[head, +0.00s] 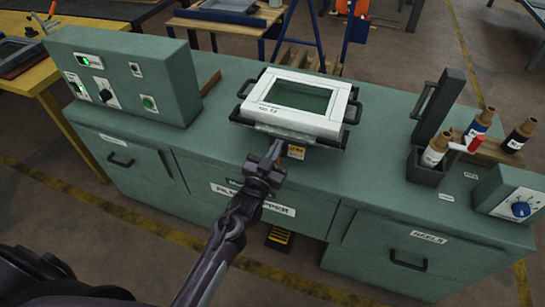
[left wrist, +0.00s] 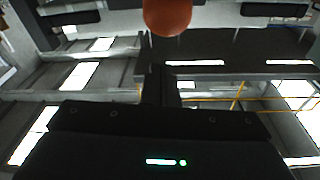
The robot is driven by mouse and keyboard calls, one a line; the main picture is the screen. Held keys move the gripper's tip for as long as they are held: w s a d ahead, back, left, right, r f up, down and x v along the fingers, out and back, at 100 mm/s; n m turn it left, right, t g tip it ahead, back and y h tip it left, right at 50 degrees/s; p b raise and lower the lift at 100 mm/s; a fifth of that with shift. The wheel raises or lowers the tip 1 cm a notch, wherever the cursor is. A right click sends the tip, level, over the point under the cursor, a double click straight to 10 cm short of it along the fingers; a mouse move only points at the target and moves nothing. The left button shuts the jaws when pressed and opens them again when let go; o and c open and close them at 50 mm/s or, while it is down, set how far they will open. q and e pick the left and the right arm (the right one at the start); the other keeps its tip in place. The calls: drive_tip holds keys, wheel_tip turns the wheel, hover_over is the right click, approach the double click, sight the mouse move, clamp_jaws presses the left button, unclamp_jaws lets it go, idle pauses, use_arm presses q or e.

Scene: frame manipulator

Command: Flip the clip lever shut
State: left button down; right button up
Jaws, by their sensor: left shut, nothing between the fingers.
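The white frame (head: 298,103) with a dark green window lies on a black holder on the green bench. My left gripper (head: 277,146) is at the front edge of this holder, beside a small yellow label (head: 296,152). Its fingers are shut with nothing between them. A rounded orange-red knob (left wrist: 167,15) shows at the top of the left wrist view, close to the shut fingers (left wrist: 165,85). In the head view only a speck of red shows beside the gripper, so the clip lever itself is mostly hidden and its position cannot be told. My right gripper is out of view.
A control box (head: 125,75) stands on the bench at left.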

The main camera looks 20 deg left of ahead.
use_arm(q)
drive_tip(key=shift+s+a+f, duration=0.1)
drive_tip(key=shift+s+f, duration=0.1)
drive_tip(key=shift+f, duration=0.4)
drive_tip(key=shift+s+a+f, duration=0.15)
drive_tip(key=shift+f, duration=0.45)
drive_tip(key=shift+s+a+f, duration=0.1)
drive_tip(key=shift+s+f, duration=0.1)
drive_tip(key=shift+f, duration=0.4)
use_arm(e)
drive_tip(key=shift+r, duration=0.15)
